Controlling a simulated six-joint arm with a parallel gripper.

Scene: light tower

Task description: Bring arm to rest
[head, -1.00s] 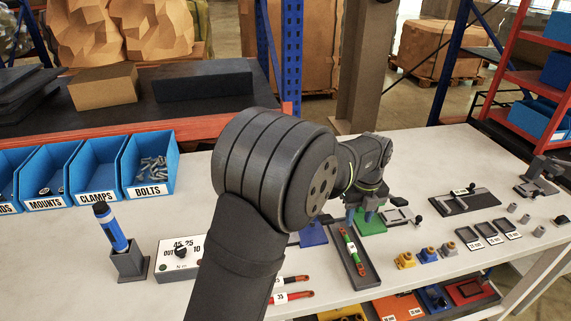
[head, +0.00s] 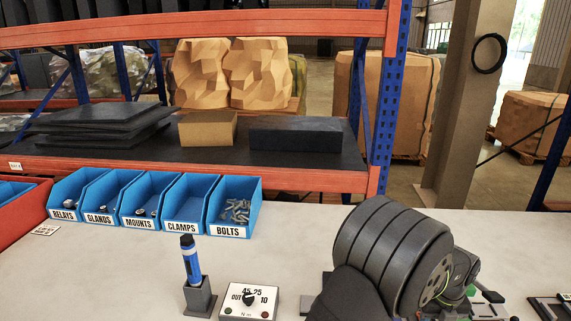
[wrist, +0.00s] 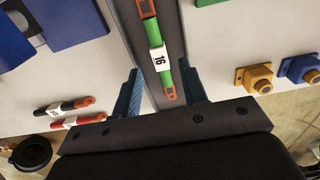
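My gripper (wrist: 164,95) shows in the wrist view with its two blue fingers spread apart. It is open and holds nothing. Between and beyond the fingers, a green cable piece with orange ends and a white "16" label (wrist: 158,57) lies in a dark grey tray (wrist: 173,14). In the head view my dark arm fills the lower right, and its bulk hides the gripper.
A black and a red cable piece (wrist: 84,121) lie left of the tray; yellow and blue connectors (wrist: 257,78) stand right. In the head view, a blue tool (head: 190,262) stands in its holder beside a dial box (head: 248,300). Blue bins (head: 234,205) line the back.

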